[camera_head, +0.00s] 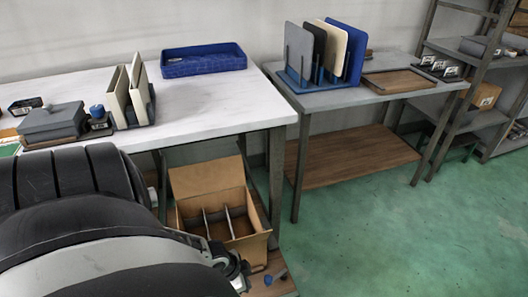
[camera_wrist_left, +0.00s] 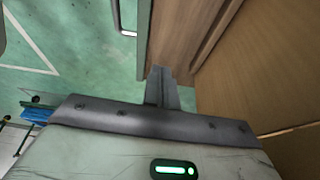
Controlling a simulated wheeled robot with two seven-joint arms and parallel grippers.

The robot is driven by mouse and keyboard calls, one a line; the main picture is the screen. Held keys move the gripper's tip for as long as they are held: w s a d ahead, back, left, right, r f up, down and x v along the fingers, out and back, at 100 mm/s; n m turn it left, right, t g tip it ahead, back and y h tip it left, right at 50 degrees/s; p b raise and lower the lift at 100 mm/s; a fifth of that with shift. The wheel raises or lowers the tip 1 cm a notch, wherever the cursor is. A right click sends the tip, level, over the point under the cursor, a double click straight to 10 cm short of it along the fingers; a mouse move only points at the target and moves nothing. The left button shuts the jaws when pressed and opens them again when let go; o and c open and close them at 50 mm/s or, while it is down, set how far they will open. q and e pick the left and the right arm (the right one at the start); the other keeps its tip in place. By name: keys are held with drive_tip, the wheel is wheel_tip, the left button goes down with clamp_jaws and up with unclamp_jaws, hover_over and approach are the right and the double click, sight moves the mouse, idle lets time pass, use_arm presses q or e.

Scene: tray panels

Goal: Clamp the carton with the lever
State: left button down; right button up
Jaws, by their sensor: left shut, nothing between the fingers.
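The carton (camera_head: 253,250) is an open brown cardboard box with a raised flap and upright dividers inside. It stands on a low wooden board below the white table. My left gripper (camera_head: 238,280) is at the carton's near side, partly hidden by my own arm. In the left wrist view my left gripper's fingers (camera_wrist_left: 162,88) are shut with nothing between them, above the wooden board. The carton's brown side (camera_wrist_left: 275,60) fills the right of that view. A small dark part with a blue piece (camera_head: 269,280) lies right of the gripper; I cannot tell whether it is the lever.
The white table (camera_head: 205,105) holds a blue tray (camera_head: 203,65), upright panels (camera_head: 138,90) and a grey box (camera_head: 52,122). A grey table (camera_head: 340,95) at the right holds a rack of panels and a brown tray (camera_head: 398,81). The green floor (camera_head: 400,230) at right is clear.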

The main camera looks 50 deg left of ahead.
use_arm(q)
drive_tip(key=shift+s+a, duration=0.25)
drive_tip(key=shift+s, duration=0.4)
drive_tip(key=shift+s+a, duration=0.25)
drive_tip(key=shift+s, duration=0.4)
drive_tip(key=shift+s+a, duration=0.25)
drive_tip(key=shift+s, duration=0.4)
